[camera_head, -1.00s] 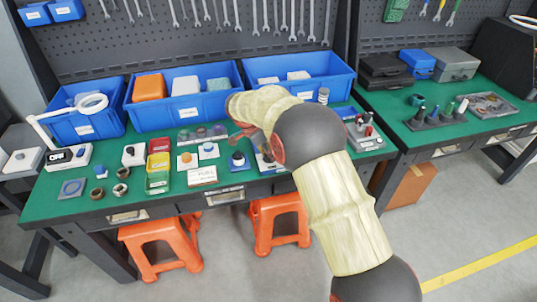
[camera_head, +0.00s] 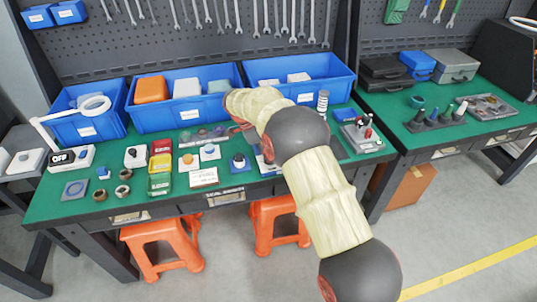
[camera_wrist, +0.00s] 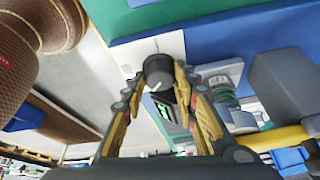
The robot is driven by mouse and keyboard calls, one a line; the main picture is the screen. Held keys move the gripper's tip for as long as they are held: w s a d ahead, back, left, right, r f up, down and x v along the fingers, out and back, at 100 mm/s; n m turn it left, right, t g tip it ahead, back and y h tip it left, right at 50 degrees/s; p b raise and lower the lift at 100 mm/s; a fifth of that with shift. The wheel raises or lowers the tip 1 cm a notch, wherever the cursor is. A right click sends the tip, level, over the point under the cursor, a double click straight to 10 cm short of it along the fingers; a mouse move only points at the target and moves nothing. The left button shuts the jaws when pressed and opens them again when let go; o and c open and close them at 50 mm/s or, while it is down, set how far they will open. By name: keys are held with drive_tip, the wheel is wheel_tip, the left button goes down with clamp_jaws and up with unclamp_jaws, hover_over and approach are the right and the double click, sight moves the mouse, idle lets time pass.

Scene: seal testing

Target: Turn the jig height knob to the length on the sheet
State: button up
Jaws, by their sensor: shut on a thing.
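In the wrist view a round black knob (camera_wrist: 158,70) with a white pointer line stands on a pale panel (camera_wrist: 120,55). My gripper (camera_wrist: 159,82) has its two yellow-and-grey fingers on either side of the knob and is shut on it. A small dark display (camera_wrist: 165,112) with green marks shows between the fingers, too small to read. In the head view my arm hides the gripper and most of the jig at the bench's front edge. A white sheet (camera_head: 203,177) with writing stands left of it; I cannot read the writing.
Blue bins (camera_head: 185,105) line the back of the green bench (camera_head: 110,207). A blue-based device with a black top (camera_head: 238,161) stands close left of my arm. A metal fixture with red parts (camera_head: 366,134) stands to the right. Orange stools (camera_head: 162,235) are below.

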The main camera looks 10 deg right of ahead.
drive_tip(key=o, duration=0.9)
drive_tip(key=shift+a, duration=0.1)
drive_tip(key=v, duration=0.7)
drive_tip(key=shift+w+a+r, duration=0.1)
drive_tip(key=shift+a+r, duration=0.1)
drive_tip(key=shift+r, duration=0.2)
drive_tip(key=shift+o, duration=0.3)
